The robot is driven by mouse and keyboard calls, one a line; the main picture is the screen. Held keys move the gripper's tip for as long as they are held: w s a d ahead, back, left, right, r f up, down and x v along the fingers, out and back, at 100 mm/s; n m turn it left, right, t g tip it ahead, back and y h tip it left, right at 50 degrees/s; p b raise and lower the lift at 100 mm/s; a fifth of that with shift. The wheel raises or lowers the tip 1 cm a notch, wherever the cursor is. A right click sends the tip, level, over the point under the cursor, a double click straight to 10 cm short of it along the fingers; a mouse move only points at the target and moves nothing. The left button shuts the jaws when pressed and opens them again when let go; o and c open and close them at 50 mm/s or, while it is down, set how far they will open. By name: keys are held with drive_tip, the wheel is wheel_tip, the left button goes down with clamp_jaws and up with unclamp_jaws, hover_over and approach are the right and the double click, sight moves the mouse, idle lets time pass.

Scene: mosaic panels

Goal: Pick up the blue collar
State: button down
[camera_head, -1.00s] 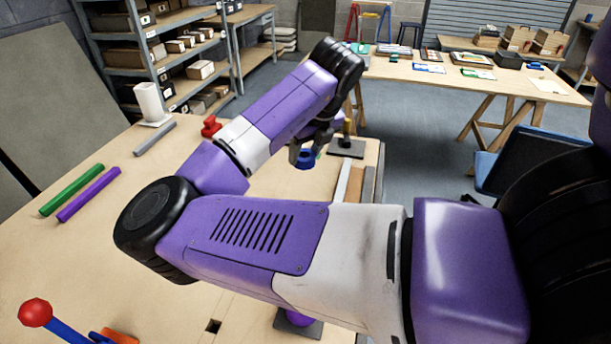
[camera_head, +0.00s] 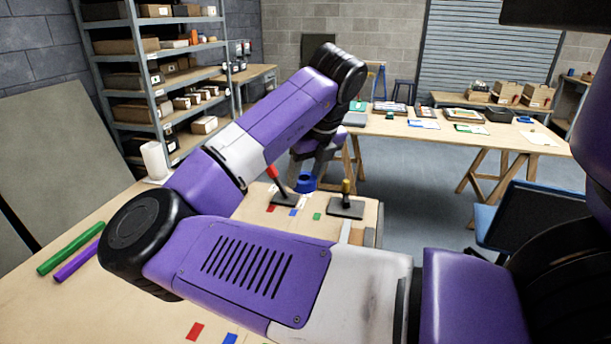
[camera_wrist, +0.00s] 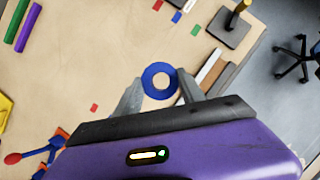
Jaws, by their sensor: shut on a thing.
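The blue collar (camera_wrist: 147,78) is a ring with a round hole. It sits between the fingertips of my gripper (camera_wrist: 159,88) in the wrist view, and the table top shows through its hole. In the head view the collar (camera_head: 306,183) is at the tip of my gripper (camera_head: 306,174), near the far end of the workbench. My gripper is shut on the collar, which looks raised above the table. My arm crosses the head view and hides much of the bench.
A dark base with an upright post (camera_head: 346,207) stands right of the collar. A red-handled piece (camera_head: 279,183) stands left of it, with small coloured tiles near. Green (camera_head: 70,248) and purple (camera_head: 79,259) rods lie at the left. A second table (camera_head: 470,120) stands behind.

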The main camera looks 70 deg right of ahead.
sight(301, 174)
drive_tip(key=shift+r+p, duration=1.4)
drive_tip(key=shift+r, duration=0.5)
